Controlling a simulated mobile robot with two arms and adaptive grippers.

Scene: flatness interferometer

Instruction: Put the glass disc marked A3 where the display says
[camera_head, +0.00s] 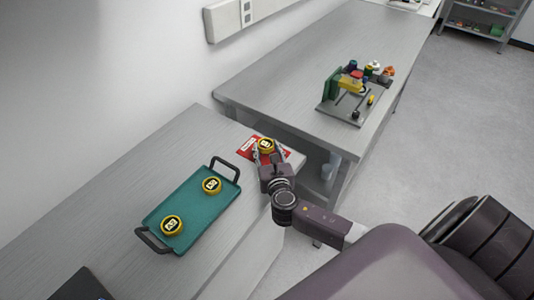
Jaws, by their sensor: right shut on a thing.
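My right gripper (268,163) is shut on a yellow-rimmed disc (266,146) with a dark and white label, at the far right corner of the near table. The disc is over or on a red and white card (248,148); I cannot tell whether it touches it. Two similar yellow-rimmed discs lie on a green tray, one near its far end (212,185) and one near its near end (172,225). The labels are too small to read surely, so I cannot tell which is A3. No readable display shows. My left gripper is not in view.
The green tray (190,208) has dark handles at both ends. A dark flat object (82,286) is at the bottom left. A second table (300,88) carries a grey-based device (352,108) with coloured parts. The near table is clear left of the tray.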

